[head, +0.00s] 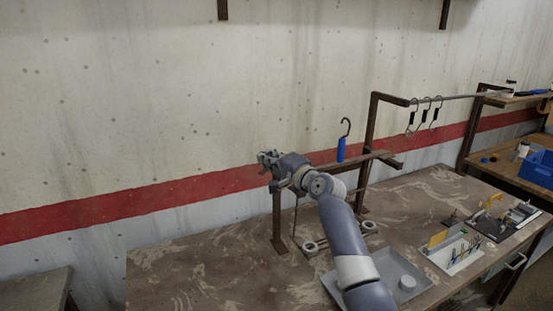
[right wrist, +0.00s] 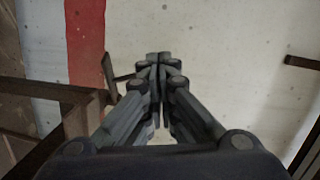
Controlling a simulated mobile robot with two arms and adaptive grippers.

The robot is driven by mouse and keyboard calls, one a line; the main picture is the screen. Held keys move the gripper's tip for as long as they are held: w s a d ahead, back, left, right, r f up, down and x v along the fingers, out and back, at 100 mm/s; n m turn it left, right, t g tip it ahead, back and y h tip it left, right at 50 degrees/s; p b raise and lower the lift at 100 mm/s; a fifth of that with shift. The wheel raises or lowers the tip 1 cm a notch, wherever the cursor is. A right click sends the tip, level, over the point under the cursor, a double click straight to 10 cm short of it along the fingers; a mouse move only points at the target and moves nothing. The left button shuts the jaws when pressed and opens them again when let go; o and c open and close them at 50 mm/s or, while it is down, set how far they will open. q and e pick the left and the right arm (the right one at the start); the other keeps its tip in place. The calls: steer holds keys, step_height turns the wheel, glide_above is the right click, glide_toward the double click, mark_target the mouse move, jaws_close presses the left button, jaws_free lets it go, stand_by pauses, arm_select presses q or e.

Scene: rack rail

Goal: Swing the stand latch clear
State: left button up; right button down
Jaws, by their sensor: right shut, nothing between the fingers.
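The brown metal stand (head: 277,222) rises from the workbench, with a low rail (head: 350,161) running right from behind my right arm. My right gripper (head: 265,158) is at the left end of this rail, shut and empty. In the right wrist view the shut fingertips (right wrist: 158,58) point at the bare wall. A brown bar (right wrist: 50,91) of the stand lies to their left. A thin dark piece (right wrist: 111,73) stands out near the bar's end, close beside the fingers; I cannot tell whether it is the latch. My left gripper is out of view.
A blue-handled hook (head: 341,149) stands at the low rail. Several black-handled hooks (head: 423,115) hang from the higher rail at right. A grey tray (head: 333,287) with a white round item and a white box (head: 452,252) of tools are on the workbench. Its front left is clear.

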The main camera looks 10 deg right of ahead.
steer(key=shift+w+a+b, duration=0.2)
steer(key=shift+w+a, duration=0.2)
steer(key=shift+a, duration=0.3)
steer(key=shift+w+a+b, duration=0.15)
steer(key=shift+w+a, duration=0.25)
steer(key=shift+a, duration=0.25)
